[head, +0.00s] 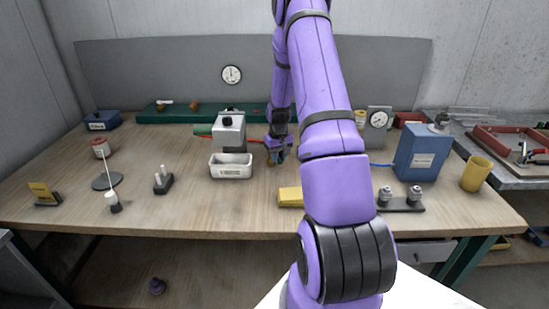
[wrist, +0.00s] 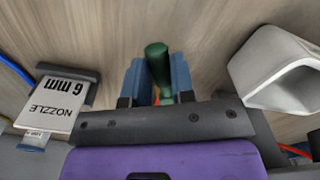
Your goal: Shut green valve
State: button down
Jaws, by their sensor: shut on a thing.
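My gripper (wrist: 155,82) has its blue fingers on either side of a green handle (wrist: 157,55), shut on it. I take this handle to be the green valve's; its rounded end sticks out past the fingertips, and the valve body below is mostly hidden by the fingers and gripper housing. In the head view my gripper (head: 277,154) is low over the middle of the bench, right of the white bin (head: 231,167). The handle cannot be made out there.
A grey machine (head: 229,132) stands behind the bin, with a red hose to its right. A blue box (head: 421,153) and yellow cup (head: 476,173) stand at right. A nozzle label (wrist: 70,104) is left of my gripper.

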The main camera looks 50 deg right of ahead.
jog(key=d+n, duration=0.2)
jog(key=n, duration=0.1)
jog(key=shift+s+n, duration=0.3)
jog(key=n, duration=0.1)
jog(key=d+n, duration=0.1)
jog(key=shift+d+n, duration=0.25)
jog(key=shift+n, duration=0.15)
jog(key=d+n, duration=0.1)
jog(key=n, duration=0.2)
jog(key=shift+w+d, duration=0.3)
jog(key=shift+d, duration=0.05)
jog(key=shift+w+d+n, duration=0.25)
jog(key=shift+d+n, duration=0.05)
jog(key=shift+n, duration=0.5)
jog(key=shift+w+d+n, duration=0.2)
jog(key=shift+d+n, duration=0.1)
jog(key=shift+n, duration=0.5)
jog(key=shift+d, duration=0.1)
jog(key=c, duration=1)
grip_release()
jog(key=shift+o, duration=0.2)
jog(key=shift+w+r, duration=0.1)
notch_tip(320, 180, up, 11)
jog(key=shift+f, duration=0.2)
